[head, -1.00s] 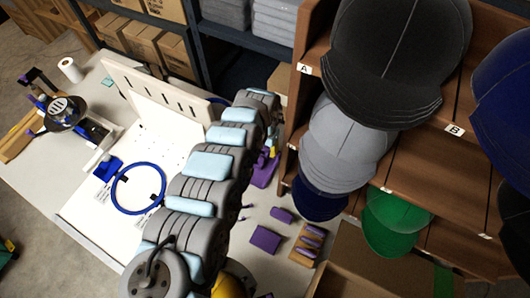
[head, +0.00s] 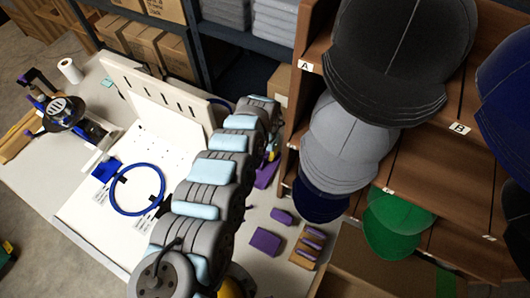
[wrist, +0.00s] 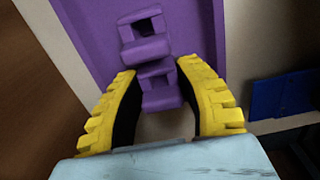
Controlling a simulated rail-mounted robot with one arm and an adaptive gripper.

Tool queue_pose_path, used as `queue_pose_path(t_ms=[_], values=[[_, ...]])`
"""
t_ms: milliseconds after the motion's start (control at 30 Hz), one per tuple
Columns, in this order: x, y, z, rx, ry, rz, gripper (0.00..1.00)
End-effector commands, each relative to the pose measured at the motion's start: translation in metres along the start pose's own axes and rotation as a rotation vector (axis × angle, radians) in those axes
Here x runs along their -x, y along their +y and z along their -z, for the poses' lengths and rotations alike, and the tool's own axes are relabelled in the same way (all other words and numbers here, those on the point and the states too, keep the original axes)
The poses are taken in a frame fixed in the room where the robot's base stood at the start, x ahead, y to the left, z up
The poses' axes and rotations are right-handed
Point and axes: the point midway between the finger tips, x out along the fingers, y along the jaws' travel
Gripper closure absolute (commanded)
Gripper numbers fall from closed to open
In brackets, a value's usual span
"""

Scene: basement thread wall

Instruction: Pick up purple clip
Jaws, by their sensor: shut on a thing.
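In the wrist view, my gripper (wrist: 160,80) has two yellow fingers with black inner pads. It is shut on a purple clip (wrist: 160,95), which sits between the fingertips. A second purple clip (wrist: 143,35) is just beyond it, against a flat purple holder (wrist: 85,22). I cannot tell whether the held clip touches the holder. In the head view, my arm hides most of the gripper; a small yellow part shows near a purple stand (head: 266,174) on the bench.
Purple pieces (head: 265,242) and a wooden block with purple strips (head: 308,245) lie right of my arm. A shelf of caps (head: 345,150) stands close on the right. A white board with a blue ring (head: 138,212) is on the left. A blue thing (wrist: 282,95) shows in the wrist view.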

Motion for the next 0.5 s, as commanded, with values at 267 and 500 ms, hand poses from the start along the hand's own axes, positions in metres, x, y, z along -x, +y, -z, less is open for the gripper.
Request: queue_pose_path(t_ms=[267,500], values=[[0.039,-0.002,0.0,0.0,0.002,0.003,0.81],[0.08,-0.002,0.0,0.001,0.001,0.002,0.81]])
